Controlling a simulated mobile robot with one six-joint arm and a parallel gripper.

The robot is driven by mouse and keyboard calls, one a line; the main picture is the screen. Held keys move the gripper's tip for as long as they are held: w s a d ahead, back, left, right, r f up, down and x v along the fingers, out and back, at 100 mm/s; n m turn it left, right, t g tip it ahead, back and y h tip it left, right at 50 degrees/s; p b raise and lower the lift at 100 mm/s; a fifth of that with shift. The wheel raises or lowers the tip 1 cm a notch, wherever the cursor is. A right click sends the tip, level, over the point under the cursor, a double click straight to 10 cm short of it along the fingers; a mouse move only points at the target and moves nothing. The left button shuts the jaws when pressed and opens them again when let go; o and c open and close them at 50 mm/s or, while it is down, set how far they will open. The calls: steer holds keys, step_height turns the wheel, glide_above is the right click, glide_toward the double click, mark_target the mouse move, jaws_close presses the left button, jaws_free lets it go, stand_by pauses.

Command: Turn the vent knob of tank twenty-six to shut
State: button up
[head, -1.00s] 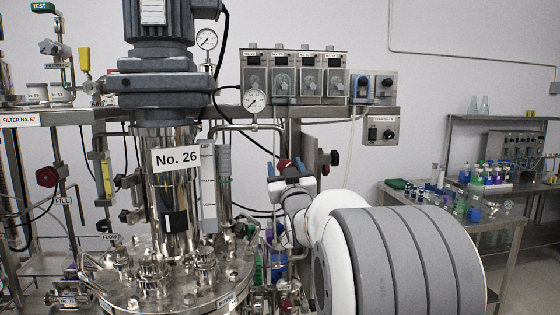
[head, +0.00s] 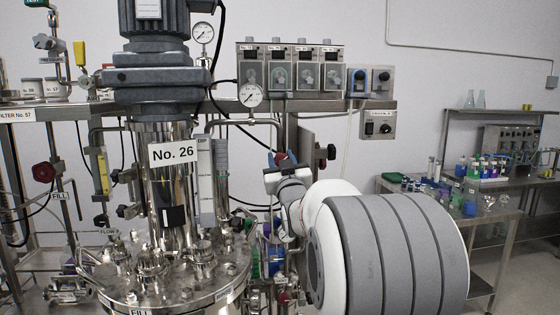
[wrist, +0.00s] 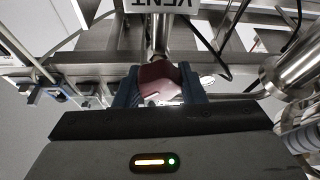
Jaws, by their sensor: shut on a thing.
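The tank marked No. 26 (head: 173,152) stands left of centre in the head view, a steel vessel with a grey motor on top. A dark red knob (wrist: 158,78) sits between the blue fingers of my gripper (wrist: 157,90) in the wrist view, below an upside-down VENT label (wrist: 172,5). My gripper is shut on this knob. In the head view my gripper (head: 283,162) is at the pipework right of the tank, and the knob is mostly hidden by the fingers. The knob's marking, open or shut, cannot be read.
A round gauge (head: 250,95) and a row of small pump units (head: 290,68) are above my gripper. A dark knob (head: 327,152) is close on its right. A steel pipe (wrist: 250,96) runs beside the fingers. A bench with bottles (head: 470,190) stands at the right.

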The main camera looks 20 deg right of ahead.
steer(key=shift+f, duration=0.1)
steer(key=shift+f+m+h+b, duration=0.15)
steer(key=shift+m+h+b, duration=0.35)
steer(key=shift+b, duration=0.6)
steer(key=m+h+b, duration=0.1)
steer(key=m+b, duration=0.1)
steer(key=m+h+b, duration=0.1)
steer(key=m+b, duration=0.1)
steer(key=b, duration=0.1)
steer(key=shift+f+m+g, duration=0.1)
steer(key=shift+m+g, duration=0.2)
steer(key=shift+g, duration=0.1)
steer(key=m, duration=0.1)
steer(key=m+g+h+b, duration=0.1)
steer(key=m, duration=0.1)
steer(key=m+h+b, duration=0.1)
steer(key=shift+r, duration=0.25)
steer(key=shift+d+m+g+h, duration=0.1)
steer(key=shift+m+g+h, duration=0.4)
steer(key=shift+m, duration=1.1)
steer(key=shift+g, duration=0.3)
steer(key=o, duration=1)
